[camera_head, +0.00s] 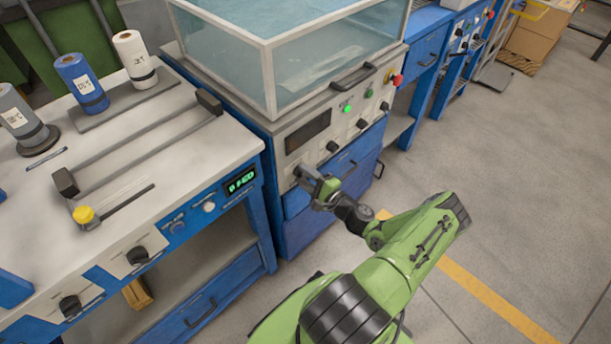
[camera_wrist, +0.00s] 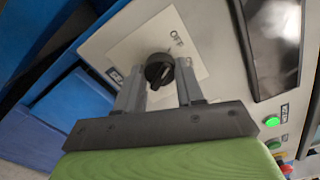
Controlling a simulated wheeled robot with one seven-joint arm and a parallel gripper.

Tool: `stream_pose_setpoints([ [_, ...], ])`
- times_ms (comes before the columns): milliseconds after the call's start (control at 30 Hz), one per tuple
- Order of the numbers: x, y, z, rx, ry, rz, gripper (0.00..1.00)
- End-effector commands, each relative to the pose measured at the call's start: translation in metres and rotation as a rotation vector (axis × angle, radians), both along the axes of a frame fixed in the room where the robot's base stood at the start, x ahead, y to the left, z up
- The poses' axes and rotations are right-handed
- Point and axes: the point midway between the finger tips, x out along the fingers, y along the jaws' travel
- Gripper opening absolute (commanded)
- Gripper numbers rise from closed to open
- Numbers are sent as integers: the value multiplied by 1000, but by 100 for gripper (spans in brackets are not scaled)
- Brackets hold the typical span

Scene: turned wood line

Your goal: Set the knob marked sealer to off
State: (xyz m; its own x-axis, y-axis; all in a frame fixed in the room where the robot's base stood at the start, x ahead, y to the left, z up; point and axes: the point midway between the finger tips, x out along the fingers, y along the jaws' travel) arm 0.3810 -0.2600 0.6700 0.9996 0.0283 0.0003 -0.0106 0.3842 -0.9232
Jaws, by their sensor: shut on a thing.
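A black round knob (camera_wrist: 159,69) on a pale square plate (camera_wrist: 190,60) shows between the two fingers of my gripper (camera_wrist: 160,82) in the wrist view. The fingers are shut on the knob, one on each side. Small dark lettering is on the plate above the knob, and a label at its left edge is partly hidden by a finger; I cannot read it surely. In the head view my gripper (camera_head: 312,184) is at the left end of the machine's front panel (camera_head: 297,150) and hides this knob.
More black knobs (camera_head: 332,146) sit along the panel, to the right of my gripper. Above are a dark display (camera_head: 307,131), a lit green button (camera_head: 347,108) and a red button (camera_head: 397,79). A workbench (camera_head: 150,150) with spools stands at left.

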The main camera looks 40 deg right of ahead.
Motion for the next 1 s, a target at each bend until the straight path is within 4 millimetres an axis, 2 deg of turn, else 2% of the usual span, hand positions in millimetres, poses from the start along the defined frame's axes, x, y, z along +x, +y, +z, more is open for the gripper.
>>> stream_pose_setpoints([
  [567,0,0,-1,-39,2,-1,7],
  [600,0,0,-1,-39,2,-1,39],
  [733,0,0,-1,-38,1,0,59],
  [767,0,0,-1,-38,1,0,63],
  [1000,0,0,0,-37,0,-1,63],
])
